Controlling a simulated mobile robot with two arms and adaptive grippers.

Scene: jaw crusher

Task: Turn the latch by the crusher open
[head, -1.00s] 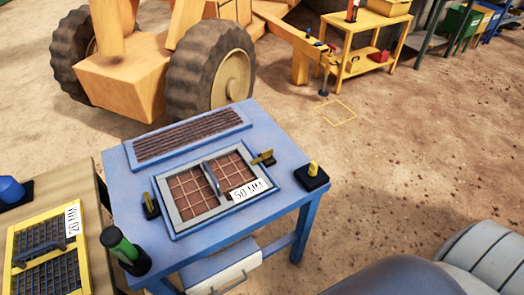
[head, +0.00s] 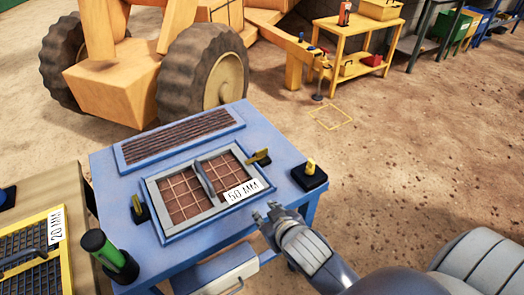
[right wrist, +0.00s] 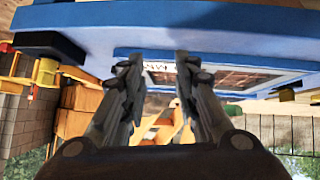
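The blue crusher table (head: 190,240) holds a grey-framed screen marked 50 MM (head: 205,188). A yellow latch (head: 260,157) sits at the screen's right far corner and another yellow latch (head: 140,208) at its left side. My right gripper (head: 272,212) is at the table's front right edge, near the 50 MM label and apart from both latches. In the right wrist view the same gripper (right wrist: 157,62) shows two spread fingers with nothing between them, with the blue table edge above. My left gripper is not in view.
A yellow knob on a black base (head: 310,174) stands at the table's right corner. A green cylinder (head: 100,246) stands at its front left. A 20 MM screen (head: 32,252) lies on a side table at left. A large wheeled machine (head: 195,75) stands behind.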

